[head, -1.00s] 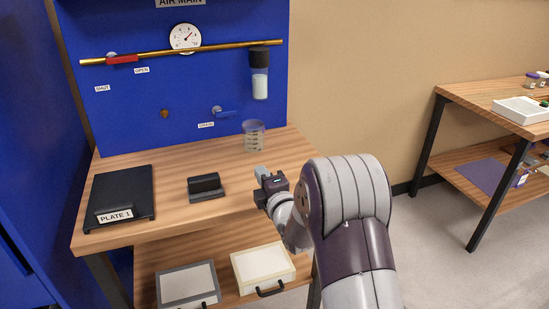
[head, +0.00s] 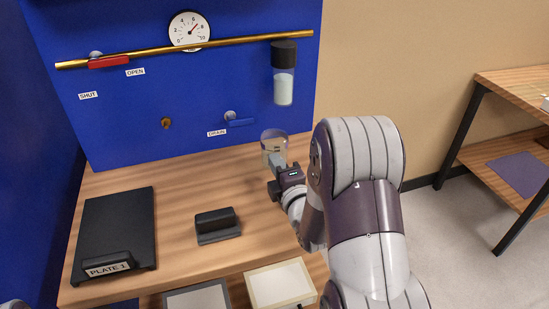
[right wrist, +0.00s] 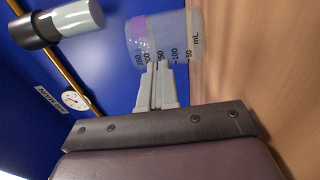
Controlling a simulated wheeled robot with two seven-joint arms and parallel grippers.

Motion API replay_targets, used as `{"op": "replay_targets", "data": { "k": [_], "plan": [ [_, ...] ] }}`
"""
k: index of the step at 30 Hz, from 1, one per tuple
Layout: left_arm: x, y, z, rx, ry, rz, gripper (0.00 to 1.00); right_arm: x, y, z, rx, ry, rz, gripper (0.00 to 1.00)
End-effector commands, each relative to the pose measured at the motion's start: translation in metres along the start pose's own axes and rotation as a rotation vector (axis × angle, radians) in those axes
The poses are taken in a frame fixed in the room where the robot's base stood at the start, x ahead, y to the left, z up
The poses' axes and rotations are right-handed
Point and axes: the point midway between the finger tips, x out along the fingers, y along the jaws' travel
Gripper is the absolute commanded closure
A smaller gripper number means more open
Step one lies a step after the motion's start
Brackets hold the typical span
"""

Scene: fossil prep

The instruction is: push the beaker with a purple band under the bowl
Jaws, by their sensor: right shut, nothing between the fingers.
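The clear beaker with a purple band (head: 273,137) stands upright on the wooden bench, and it also shows with its volume marks in the right wrist view (right wrist: 183,38). The bowl (head: 284,88) is clear with a black cap and hangs from the brass pipe, above the beaker and slightly to its right in the head view; it also shows in the right wrist view (right wrist: 80,18). My right gripper (head: 276,164) is shut and empty, its fingertips (right wrist: 157,68) right at the beaker's near side. I cannot tell whether they touch it. My left gripper is out of view.
A blue panel (head: 130,110) with a gauge (head: 189,31), a red lever (head: 109,62) and a blue drain handle (head: 240,121) stands behind the bench (head: 170,178). A black plate (head: 115,225) and a small black block (head: 217,225) lie left of my right arm.

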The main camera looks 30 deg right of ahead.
Motion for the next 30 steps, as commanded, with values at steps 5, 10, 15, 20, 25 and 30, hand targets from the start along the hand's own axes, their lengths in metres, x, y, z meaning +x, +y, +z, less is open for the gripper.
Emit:
{"op": "replay_targets", "data": {
  "k": [5, 10, 15, 20, 25, 30],
  "plan": [
    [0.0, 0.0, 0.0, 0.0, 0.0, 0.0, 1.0, 0.0, 0.0, 0.0, 0.0, 0.0, -0.001, 1.0],
    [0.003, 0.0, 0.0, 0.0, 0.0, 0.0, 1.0, 0.003, -0.002, 0.003, 0.001, 0.0, 0.0, 1.0],
    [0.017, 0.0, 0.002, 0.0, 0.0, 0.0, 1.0, 0.025, -0.005, 0.026, -0.001, -0.002, 0.002, 1.0],
    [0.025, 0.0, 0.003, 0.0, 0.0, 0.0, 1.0, 0.043, -0.004, 0.043, 0.0, 0.0, 0.001, 1.0],
    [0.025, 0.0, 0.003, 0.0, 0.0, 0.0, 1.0, 0.047, -0.001, 0.047, 0.0, 0.0, -0.001, 1.0],
    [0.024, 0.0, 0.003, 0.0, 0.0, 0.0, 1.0, 0.047, -0.001, 0.047, 0.0, 0.0, -0.001, 1.0]
  ]
}}
